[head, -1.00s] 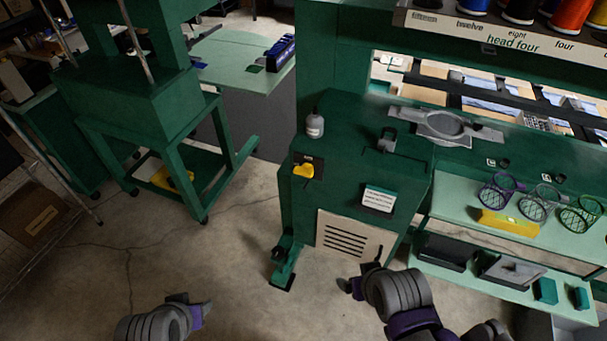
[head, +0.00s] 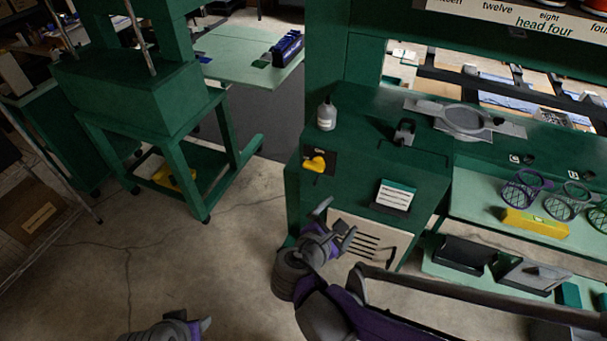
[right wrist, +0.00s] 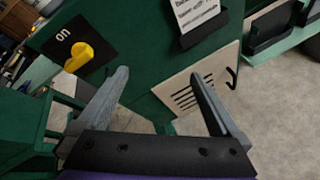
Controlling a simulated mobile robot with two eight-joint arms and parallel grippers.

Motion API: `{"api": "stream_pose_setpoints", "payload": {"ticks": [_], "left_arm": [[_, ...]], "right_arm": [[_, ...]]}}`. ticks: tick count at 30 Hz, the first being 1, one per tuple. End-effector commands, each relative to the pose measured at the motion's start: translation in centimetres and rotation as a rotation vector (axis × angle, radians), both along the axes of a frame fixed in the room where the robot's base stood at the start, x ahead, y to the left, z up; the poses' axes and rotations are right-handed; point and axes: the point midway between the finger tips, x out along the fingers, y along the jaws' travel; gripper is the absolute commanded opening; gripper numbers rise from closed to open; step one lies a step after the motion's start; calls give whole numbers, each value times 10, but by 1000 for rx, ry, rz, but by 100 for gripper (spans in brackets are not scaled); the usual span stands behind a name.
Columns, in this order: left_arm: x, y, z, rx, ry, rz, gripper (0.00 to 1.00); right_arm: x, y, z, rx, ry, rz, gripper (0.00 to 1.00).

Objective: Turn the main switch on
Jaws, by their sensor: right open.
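The main switch is a yellow rotary knob (head: 314,164) on a black plate on the front of the green machine cabinet. In the right wrist view the yellow knob (right wrist: 79,57) sits at the upper left, tilted, with the word "on" on the plate above it. My right gripper (head: 337,222) is open and empty, in front of the cabinet, below and slightly right of the knob. In the right wrist view its two fingers (right wrist: 160,85) are spread apart, with the knob outside them to the left. My left gripper (head: 196,325) shows only partly at the bottom edge.
A vented beige panel (head: 362,238) and a white label card (head: 395,195) are on the cabinet front. A bottle (head: 326,116) stands on its top. Shelves with wire baskets and a yellow block (head: 535,223) are at the right.

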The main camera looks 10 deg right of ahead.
Motion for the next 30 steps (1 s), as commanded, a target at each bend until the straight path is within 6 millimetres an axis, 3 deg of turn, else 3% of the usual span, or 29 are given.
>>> {"api": "stream_pose_setpoints", "payload": {"ticks": [1, 6, 11, 17, 30], "left_arm": [[-2, 0, -9, 0, 3, 0, 50], [-3, 0, -19, 0, 7, 0, 50], [-4, 0, -22, 0, 8, 0, 50], [-3, 0, -19, 0, 7, 0, 50], [-2, 0, -12, 0, 5, 0, 50]], "right_arm": [[12, 19, -1, -139, 9, 74, 100], [31, 65, 18, -531, 16, 209, 100], [35, 83, 27, -682, 12, 240, 100], [53, 72, 30, -698, 13, 239, 100], [115, 29, 30, -694, 13, 238, 100]]}}
